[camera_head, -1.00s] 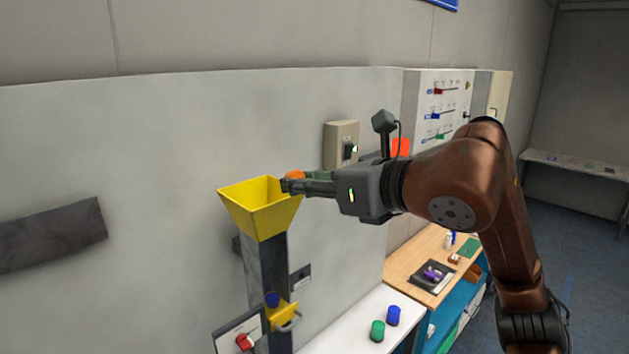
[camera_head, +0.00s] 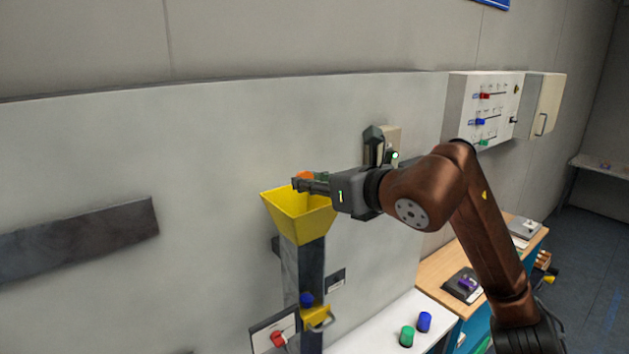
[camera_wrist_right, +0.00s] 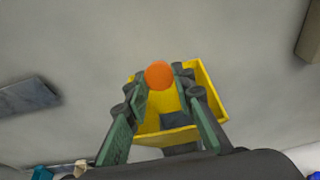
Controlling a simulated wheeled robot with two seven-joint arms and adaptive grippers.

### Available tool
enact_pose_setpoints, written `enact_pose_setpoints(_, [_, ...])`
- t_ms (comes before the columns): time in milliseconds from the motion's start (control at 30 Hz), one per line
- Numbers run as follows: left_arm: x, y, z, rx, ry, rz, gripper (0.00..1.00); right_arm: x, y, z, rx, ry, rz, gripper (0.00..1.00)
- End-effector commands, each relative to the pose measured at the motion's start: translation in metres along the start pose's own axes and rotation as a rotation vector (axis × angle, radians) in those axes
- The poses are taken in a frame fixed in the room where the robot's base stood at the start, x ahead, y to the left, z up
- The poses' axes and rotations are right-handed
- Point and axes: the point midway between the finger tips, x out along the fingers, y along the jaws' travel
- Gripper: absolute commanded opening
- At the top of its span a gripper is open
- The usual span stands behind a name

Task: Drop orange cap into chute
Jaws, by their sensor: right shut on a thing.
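The orange cap (camera_head: 304,176) is held between the fingertips of my right gripper (camera_head: 308,183), and it shows as an orange disc in the right wrist view (camera_wrist_right: 159,75). The right gripper is shut on it. The chute has a yellow funnel (camera_head: 292,217) on top of a dark upright shaft (camera_head: 303,268). The cap and the fingertips are over the funnel's right part, around its rim height or just above. In the wrist view the funnel's yellow rim (camera_wrist_right: 214,88) shows behind and around the fingers. My left gripper is not in view.
A green cap (camera_head: 407,336) and a blue cap (camera_head: 424,322) stand on the white table right of the chute. A blue piece (camera_head: 306,299) sits low on the shaft. A wall box (camera_head: 390,140) is behind my right wrist. A switch panel (camera_head: 484,108) hangs further right.

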Motion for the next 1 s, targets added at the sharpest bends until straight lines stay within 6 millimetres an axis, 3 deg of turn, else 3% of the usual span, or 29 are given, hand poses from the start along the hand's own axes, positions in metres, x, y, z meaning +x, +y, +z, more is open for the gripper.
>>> enact_pose_setpoints(133, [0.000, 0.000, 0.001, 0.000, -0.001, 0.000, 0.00, 0.000, 0.000, 0.000, 0.000, 0.000, 0.000, 0.14])
enact_pose_setpoints(167, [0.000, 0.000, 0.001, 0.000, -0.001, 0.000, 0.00, 0.000, 0.000, 0.000, 0.000, 0.000, 0.000, 0.25])
enact_pose_setpoints(433, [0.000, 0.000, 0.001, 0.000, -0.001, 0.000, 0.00, 0.000, 0.000, 0.000, 0.001, 0.000, 0.000, 0.43])
enact_pose_setpoints(767, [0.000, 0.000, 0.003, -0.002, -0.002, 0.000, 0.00, -0.003, 0.000, 0.000, 0.000, -0.001, -0.001, 0.44])
enact_pose_setpoints(1000, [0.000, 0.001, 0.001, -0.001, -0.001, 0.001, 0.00, -0.039, -0.001, 0.001, -0.002, -0.004, -0.004, 0.44])
